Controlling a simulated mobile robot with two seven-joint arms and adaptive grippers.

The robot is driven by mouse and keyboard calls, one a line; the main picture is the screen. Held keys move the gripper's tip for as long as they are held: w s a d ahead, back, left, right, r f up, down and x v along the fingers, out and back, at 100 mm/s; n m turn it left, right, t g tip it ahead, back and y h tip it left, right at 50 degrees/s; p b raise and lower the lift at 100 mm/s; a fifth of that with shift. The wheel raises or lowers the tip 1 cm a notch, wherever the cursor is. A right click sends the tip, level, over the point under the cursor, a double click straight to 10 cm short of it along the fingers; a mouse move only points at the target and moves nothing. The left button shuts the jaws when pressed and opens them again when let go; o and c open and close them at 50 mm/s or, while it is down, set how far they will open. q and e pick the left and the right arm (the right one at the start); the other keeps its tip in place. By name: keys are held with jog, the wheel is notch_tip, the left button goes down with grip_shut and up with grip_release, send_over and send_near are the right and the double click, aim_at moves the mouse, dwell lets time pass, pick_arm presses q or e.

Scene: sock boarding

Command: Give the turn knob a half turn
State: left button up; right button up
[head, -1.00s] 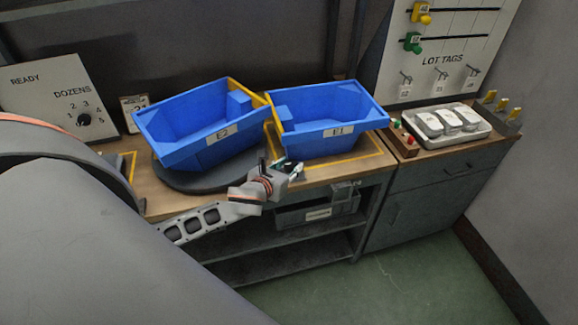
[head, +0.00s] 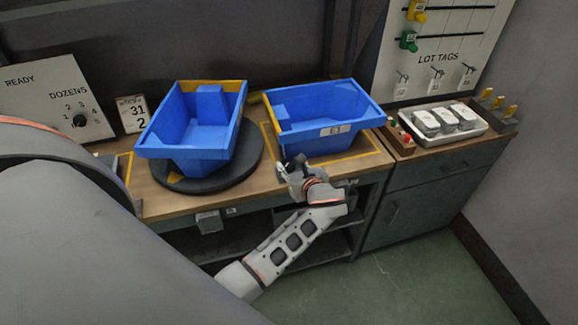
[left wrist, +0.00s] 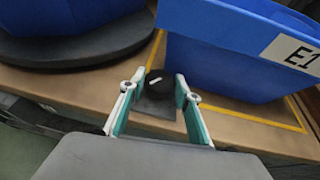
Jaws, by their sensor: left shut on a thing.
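The turn knob (left wrist: 156,86) is black with a white line on top. It sits on a dark base at the front edge of the bench, in the left wrist view. The white line lies slightly tilted, roughly across the picture. My left gripper (head: 284,168) is at the bench front between the two blue bins. Its fingers stand on either side of the knob, shut on it. In the head view the gripper hides most of the knob. My right gripper is in neither view.
A blue bin (head: 199,130) stands on the dark round turntable (head: 185,184). The blue bin E1 (head: 325,115) stands inside a yellow outline, close to the gripper. A white tray (head: 418,129) is at the right. A dial panel (head: 50,100) is at the left.

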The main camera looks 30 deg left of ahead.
pick_arm(q)
jog(key=shift+w+d+n+g+y, duration=0.15)
jog(key=shift+n+g+y, duration=0.15)
jog(key=shift+n+g, duration=0.8)
jog(key=shift+g, duration=0.1)
jog(key=shift+y, duration=0.3)
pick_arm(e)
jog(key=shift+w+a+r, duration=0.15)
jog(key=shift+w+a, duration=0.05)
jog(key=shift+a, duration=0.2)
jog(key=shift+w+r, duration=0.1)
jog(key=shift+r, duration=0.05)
pick_arm(q)
jog(key=o, duration=1.1)
